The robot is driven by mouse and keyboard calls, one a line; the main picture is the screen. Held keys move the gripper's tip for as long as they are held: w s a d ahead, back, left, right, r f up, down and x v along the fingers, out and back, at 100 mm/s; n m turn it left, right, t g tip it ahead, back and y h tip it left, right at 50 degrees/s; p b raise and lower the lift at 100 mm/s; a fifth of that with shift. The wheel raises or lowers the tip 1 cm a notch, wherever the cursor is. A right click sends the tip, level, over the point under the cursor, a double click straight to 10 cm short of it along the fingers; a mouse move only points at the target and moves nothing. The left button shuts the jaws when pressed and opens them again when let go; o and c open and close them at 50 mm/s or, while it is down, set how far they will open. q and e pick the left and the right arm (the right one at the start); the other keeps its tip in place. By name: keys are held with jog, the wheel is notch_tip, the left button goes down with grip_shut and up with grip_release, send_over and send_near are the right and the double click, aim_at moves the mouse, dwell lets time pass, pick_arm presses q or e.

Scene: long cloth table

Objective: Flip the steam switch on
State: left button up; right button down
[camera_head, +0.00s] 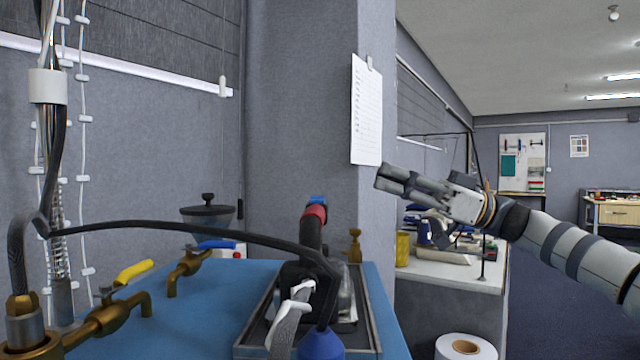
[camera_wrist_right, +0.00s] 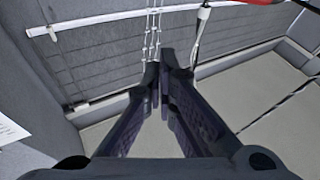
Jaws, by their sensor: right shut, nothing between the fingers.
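No steam switch can be made out for certain in either view. A blue bench top (camera_head: 215,310) carries brass valves, one with a yellow lever (camera_head: 134,271) and one with a blue lever (camera_head: 216,244). Behind them is a dark hopper-like top (camera_head: 208,214), with a small white part with a red spot (camera_head: 237,253) beside it. My right gripper (camera_head: 382,178) is raised at the right, pointing left, well apart from the bench. In the right wrist view its fingers (camera_wrist_right: 161,80) are together and empty. My left gripper is not in view.
A black hose (camera_head: 190,228) arches over the blue bench. A dark tray (camera_head: 370,325) holds a red-and-blue-ended upright part (camera_head: 315,212) and a white-grey handle. A wall corner with a paper sheet (camera_head: 367,112) stands behind. A white side table (camera_head: 455,276) and paper roll (camera_head: 464,347) are right.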

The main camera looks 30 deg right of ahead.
aim_at(317, 199)
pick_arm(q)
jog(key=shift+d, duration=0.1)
pick_arm(e)
jog(key=shift+d, duration=0.1)
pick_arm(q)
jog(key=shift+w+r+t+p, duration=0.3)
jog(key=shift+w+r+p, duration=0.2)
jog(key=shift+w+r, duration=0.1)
pick_arm(e)
jog(key=w+a, duration=0.5)
jog(key=a, duration=0.2)
jog(key=shift+w+a+f, duration=0.3)
jog(key=shift+w+f, duration=0.05)
jog(key=shift+w, duration=0.05)
